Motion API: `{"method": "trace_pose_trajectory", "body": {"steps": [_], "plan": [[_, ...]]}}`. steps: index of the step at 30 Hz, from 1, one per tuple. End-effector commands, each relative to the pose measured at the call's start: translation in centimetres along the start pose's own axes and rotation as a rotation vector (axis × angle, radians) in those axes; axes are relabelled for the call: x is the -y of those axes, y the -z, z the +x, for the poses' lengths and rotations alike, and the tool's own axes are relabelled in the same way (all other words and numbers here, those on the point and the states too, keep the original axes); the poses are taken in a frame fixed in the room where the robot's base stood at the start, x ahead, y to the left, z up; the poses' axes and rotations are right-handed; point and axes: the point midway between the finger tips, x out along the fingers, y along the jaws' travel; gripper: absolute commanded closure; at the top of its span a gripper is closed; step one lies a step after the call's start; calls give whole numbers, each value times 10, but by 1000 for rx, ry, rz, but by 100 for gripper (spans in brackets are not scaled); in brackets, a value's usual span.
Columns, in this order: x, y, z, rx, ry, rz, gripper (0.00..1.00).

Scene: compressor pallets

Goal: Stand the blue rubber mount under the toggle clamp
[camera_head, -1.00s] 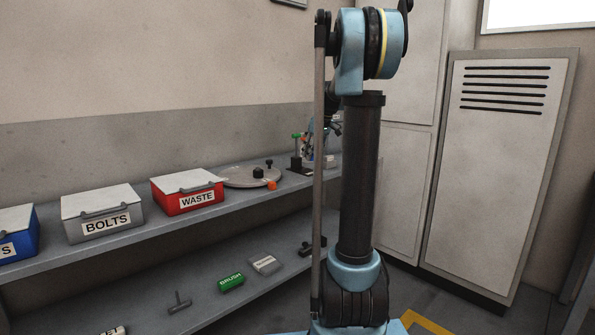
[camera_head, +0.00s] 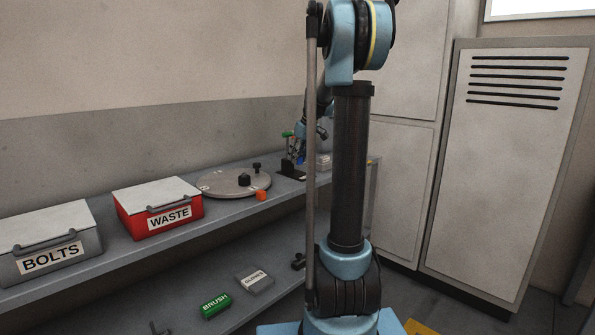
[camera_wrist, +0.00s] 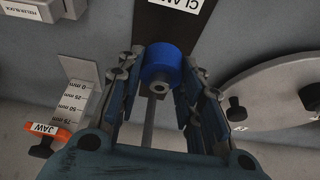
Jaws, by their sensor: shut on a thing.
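The blue rubber mount (camera_wrist: 158,66) is a short blue cylinder with a pale metal stud, seen in the wrist view. My gripper (camera_wrist: 160,72) is shut on it, one finger on each side. The mount is at the edge of a dark plate (camera_wrist: 166,30) with a partly cut-off label reading "CLA". Whether it touches the plate, I cannot tell. In the head view the toggle clamp shows a green handle (camera_head: 287,134) above a black base (camera_head: 290,171) at the shelf's far end. My gripper there is mostly hidden, and the mount is not clear.
A round grey disc (camera_head: 220,184) with black knobs lies left of the clamp, an orange piece (camera_head: 261,195) beside it. A red WASTE box (camera_head: 165,224) and grey BOLTS box (camera_head: 50,270) stand farther left. A millimetre scale (camera_wrist: 77,93) with an orange JAW slider (camera_wrist: 48,130) stands beside my gripper.

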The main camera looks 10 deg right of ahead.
Motion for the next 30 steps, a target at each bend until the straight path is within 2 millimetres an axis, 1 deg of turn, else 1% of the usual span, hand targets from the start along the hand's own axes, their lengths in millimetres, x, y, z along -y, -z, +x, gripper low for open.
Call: {"method": "trace_pose_trajectory", "body": {"steps": [1, 8, 15, 26, 27, 28, 29, 30], "plan": [[0, -2, 5, 0, 0, 0, 90], [-2, -8, 18, 0, -1, 2, 90], [-3, -21, 45, 0, -2, 4, 90], [-4, -23, 48, 0, -2, 6, 90], [-4, -23, 48, 0, -2, 6, 57], [-4, -23, 48, 0, -2, 6, 50], [-4, -23, 48, 0, -2, 6, 46], [-4, -23, 48, 0, -2, 6, 46]]}}
